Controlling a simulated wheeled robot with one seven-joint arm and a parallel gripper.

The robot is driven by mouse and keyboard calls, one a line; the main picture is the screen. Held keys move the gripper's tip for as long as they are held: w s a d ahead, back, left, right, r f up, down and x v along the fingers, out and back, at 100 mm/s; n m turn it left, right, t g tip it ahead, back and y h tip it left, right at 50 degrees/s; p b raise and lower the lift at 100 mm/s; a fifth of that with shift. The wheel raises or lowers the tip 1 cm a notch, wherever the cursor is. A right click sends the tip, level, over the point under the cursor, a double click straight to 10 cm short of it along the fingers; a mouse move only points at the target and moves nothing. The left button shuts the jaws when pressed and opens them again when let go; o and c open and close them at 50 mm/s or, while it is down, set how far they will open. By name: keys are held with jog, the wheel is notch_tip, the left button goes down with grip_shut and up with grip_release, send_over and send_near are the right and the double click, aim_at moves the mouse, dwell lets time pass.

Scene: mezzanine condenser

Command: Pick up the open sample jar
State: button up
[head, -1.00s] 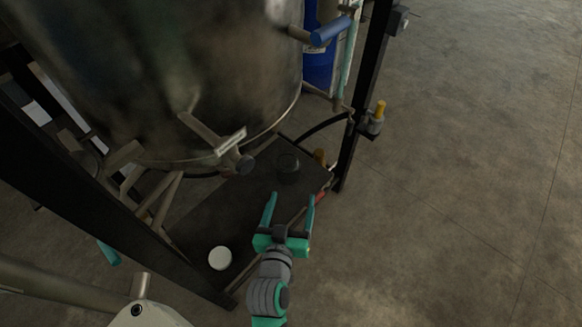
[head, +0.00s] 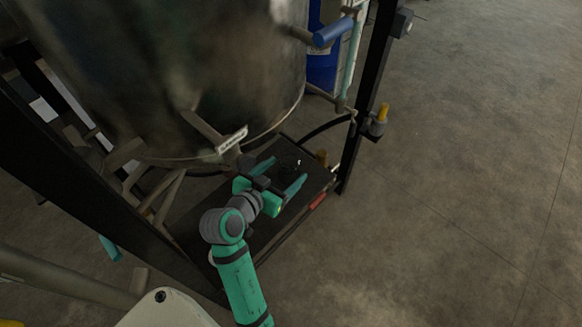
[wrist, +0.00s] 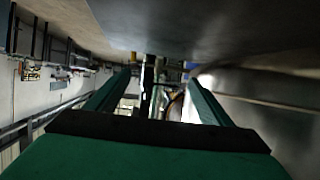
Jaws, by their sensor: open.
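A dark, round, jar-like object (head: 290,165) stands on the black platform (head: 258,228) under the big metal vessel, near the platform's far right corner. It is hard to make out against the dark surface; I take it for the open sample jar. My gripper (head: 287,169) is open, its two teal fingers pointing at the jar from the near left. I cannot tell whether the fingers are around the jar or only above or short of it. In the wrist view both fingers of my gripper (wrist: 158,82) are spread apart, and I cannot make out the jar.
The metal vessel (head: 190,75) overhangs the platform close to my gripper. A black frame post (head: 357,130) stands right of it, with a yellow-topped fitting (head: 380,115). A small brass-coloured part (head: 321,157) is near the jar. Open floor (head: 470,200) lies to the right.

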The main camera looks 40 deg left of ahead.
jog(key=shift+f+x, duration=0.15)
jog(key=shift+x, duration=1.8)
jog(key=shift+f+x, duration=0.1)
jog(key=shift+x, duration=1.85)
jog(key=shift+s+a, duration=0.1)
jog(key=shift+s, duration=0.05)
jog(key=shift+c, duration=0.3)
jog(key=c, duration=1.2)
jog(key=shift+r, duration=0.1)
